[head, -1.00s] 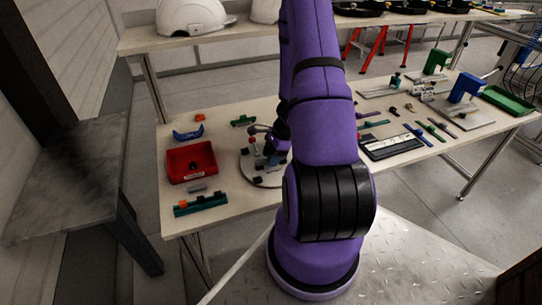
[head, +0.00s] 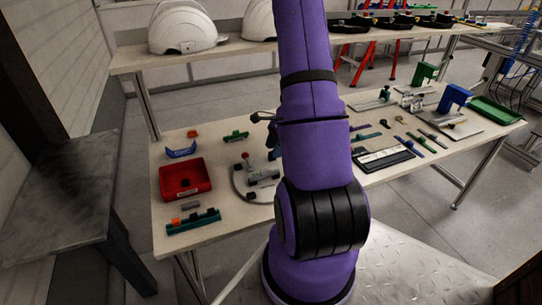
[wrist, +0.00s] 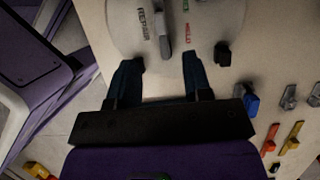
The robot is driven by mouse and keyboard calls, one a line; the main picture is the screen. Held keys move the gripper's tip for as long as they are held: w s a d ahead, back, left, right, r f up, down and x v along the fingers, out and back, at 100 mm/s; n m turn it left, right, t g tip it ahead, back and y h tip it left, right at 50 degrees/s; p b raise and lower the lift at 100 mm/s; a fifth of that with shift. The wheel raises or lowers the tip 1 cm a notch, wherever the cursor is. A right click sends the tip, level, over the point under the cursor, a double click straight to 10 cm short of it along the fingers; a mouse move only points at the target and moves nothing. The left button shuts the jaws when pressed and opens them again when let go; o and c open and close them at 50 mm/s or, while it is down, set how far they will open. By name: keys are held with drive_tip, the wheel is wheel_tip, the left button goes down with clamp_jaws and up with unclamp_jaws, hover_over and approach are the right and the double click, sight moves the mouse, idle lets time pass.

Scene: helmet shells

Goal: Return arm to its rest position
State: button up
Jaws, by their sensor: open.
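My purple arm stands over the front of the workbench (head: 230,220) in the head view and hides most of my gripper there. In the wrist view my gripper (wrist: 162,75) is open, its two dark fingers apart with nothing between them. Past the fingertips lies a pale round plate (wrist: 128,30) with printed labels. A grey bar-shaped part (wrist: 161,28) and a small black block (wrist: 222,53) also show there. In the head view the round plate (head: 245,190) is partly hidden behind my arm.
A red bin (head: 186,180) and a teal block (head: 193,222) sit on the bench's left part. A black-and-white tray (head: 384,160), several small tools and a blue fixture (head: 456,97) are on the right. White helmets (head: 184,28) stand on the shelf behind. A dark table (head: 60,200) is at left.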

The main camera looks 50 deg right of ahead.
drive_tip(key=shift+r, duration=0.2)
idle(0.5)
drive_tip(key=w+a+r+n, duration=0.2)
drive_tip(key=a+r+n, duration=0.4)
drive_tip(key=a+r, duration=0.3)
drive_tip(key=w+a+r+n, duration=0.3)
drive_tip(key=a+r+n, duration=0.3)
drive_tip(key=r, duration=0.6)
drive_tip(key=s+a+r+n+t+h, duration=0.2)
drive_tip(key=s+a+r+n+h, duration=0.1)
drive_tip(key=s+a+r+n, duration=0.9)
wheel_tip(320, 180, up, 2)
drive_tip(key=s+a, duration=0.2)
drive_tip(key=a, duration=0.1)
drive_tip(key=shift+s+r+t+h, duration=0.25)
drive_tip(key=shift+s+t+h, duration=0.05)
drive_tip(key=shift+t+h, duration=0.1)
